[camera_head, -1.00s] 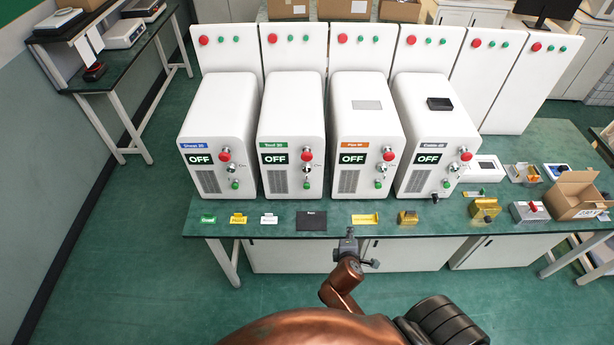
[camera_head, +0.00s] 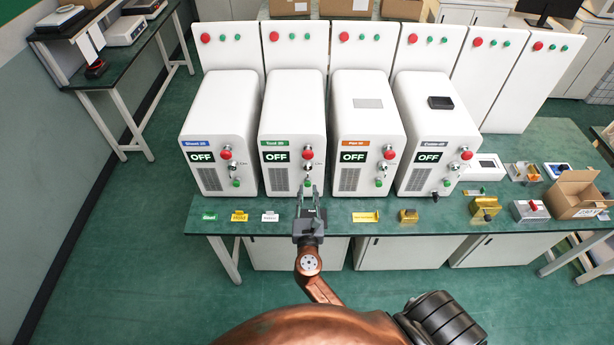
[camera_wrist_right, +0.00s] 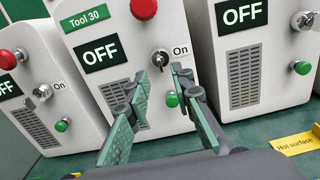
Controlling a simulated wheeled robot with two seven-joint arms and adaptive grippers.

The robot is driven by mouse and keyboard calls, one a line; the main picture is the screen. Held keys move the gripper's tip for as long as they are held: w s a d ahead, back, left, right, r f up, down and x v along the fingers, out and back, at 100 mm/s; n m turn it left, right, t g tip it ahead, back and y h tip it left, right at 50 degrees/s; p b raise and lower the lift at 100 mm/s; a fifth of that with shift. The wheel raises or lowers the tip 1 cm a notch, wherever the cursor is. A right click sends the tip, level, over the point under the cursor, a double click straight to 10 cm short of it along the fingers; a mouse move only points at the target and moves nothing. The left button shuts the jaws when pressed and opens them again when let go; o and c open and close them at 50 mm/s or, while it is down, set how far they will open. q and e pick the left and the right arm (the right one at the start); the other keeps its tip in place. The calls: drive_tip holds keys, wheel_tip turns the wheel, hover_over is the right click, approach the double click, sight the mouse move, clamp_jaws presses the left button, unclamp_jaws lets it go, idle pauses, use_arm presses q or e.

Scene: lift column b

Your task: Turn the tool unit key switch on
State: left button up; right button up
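The tool unit (camera_head: 291,125) is a white box with a green label, second from the left in the head view. Its display (camera_wrist_right: 101,53) reads OFF. Its key switch (camera_wrist_right: 160,59) has a key in it and sits below a red button (camera_wrist_right: 143,9) and above a green button (camera_wrist_right: 171,99), with "On" marked to its right. My right gripper (camera_head: 308,190) is in front of the unit's lower front. In the wrist view its fingers (camera_wrist_right: 160,84) are spread, with the key showing between and beyond the tips; nothing is held. My left gripper is not in view.
Similar units stand on both sides, including one with an orange label (camera_head: 365,130); their displays read OFF. Small signs, such as the yellow "Hot surface" sign (camera_wrist_right: 296,144), stand along the green bench's front edge. A cardboard box (camera_head: 577,195) is at the right.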

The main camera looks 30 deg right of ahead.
drive_tip(key=x, duration=0.7)
drive_tip(key=shift+w, duration=0.35)
drive_tip(key=shift+d, duration=0.1)
drive_tip(key=shift+c, duration=0.2)
clamp_jaws()
